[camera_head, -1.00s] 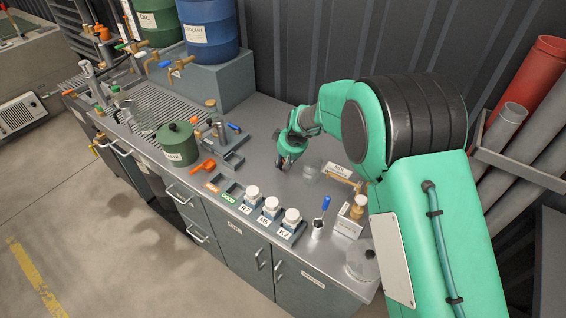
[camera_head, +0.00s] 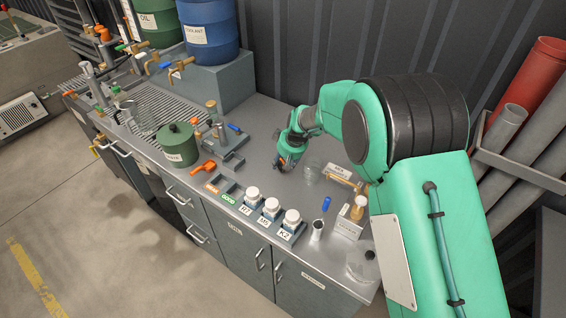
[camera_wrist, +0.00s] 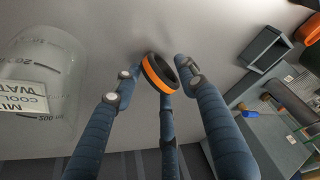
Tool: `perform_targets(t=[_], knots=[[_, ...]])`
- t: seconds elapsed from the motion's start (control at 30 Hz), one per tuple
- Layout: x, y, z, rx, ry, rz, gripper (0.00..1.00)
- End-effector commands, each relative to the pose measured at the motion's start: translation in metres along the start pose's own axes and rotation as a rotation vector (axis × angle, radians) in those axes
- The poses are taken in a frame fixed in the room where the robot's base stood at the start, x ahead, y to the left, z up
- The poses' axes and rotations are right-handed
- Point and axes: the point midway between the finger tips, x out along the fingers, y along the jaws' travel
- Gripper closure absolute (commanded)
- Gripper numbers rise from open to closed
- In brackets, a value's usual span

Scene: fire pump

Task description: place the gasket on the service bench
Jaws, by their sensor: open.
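The gasket (camera_wrist: 157,73), a small ring with an orange band and black edges, shows between the fingers of my gripper (camera_wrist: 160,80) in the wrist view. It stands tilted on edge, close to the grey top of the service bench (camera_head: 262,187). Whether it rests on the bench or touches a finger, I cannot tell. My gripper (camera_head: 284,162) is open and low over the middle of the bench in the head view. There the gasket is mostly hidden by the fingers.
A clear measuring beaker (camera_wrist: 38,95) stands close at left in the wrist view. Several white-capped jars (camera_head: 271,206) stand in a rack at the bench's front edge. A green canister (camera_head: 178,147) and a grey tray (camera_head: 228,155) are to the left. Bare bench lies around my gripper.

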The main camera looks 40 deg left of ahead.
Motion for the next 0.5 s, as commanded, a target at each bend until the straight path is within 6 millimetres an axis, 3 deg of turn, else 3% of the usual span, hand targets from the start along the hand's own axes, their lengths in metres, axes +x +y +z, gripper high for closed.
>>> perform_targets(t=[0.5], knots=[[-0.073,0.001,-0.001,0.001,0.003,0.001,0.58]])
